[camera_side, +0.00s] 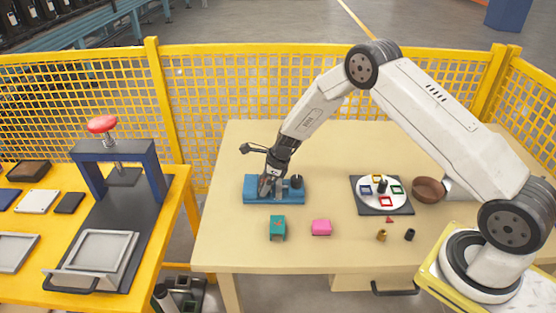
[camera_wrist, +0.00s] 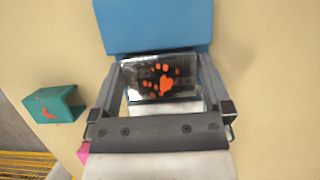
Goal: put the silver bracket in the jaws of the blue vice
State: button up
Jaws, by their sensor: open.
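The blue vice (camera_side: 291,196) sits on the tan table at its left part; its blue body (camera_wrist: 155,25) fills the top middle of the wrist view. A shiny silver piece with orange spots, which looks like the bracket (camera_wrist: 141,88), lies between the fingers of my gripper (camera_wrist: 161,66), against the near edge of the blue body. I cannot tell whether it is seated in the jaws. My gripper is open, with a finger on either side of the piece. In the side view my gripper (camera_side: 267,186) is down at the vice's left part and hides the bracket.
A turntable with coloured squares (camera_side: 382,188), a brown bowl (camera_side: 429,190) and small parts lie to the right. A yellow fence (camera_side: 250,75) runs behind; the table's back middle is clear.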

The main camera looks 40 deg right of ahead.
jog(key=v, duration=1.2)
jog(key=shift+r, duration=0.1)
dwell(0.6)
jog(key=s+a+r+n+h, duration=0.1)
jog(key=s+r+n, duration=0.1)
jog(key=s+n, duration=0.6)
jog(key=s+a+r+n+h, duration=0.1)
jog(key=s+a+r+n, duration=0.1)
jog(key=s+n, duration=0.6)
jog(key=s+a+r+n+h, duration=0.1)
jog(key=s+r+n, duration=0.2)
jog(key=s+n, duration=0.5)
jog(key=n, duration=0.3)
jog(key=shift+a+g, duration=0.3)
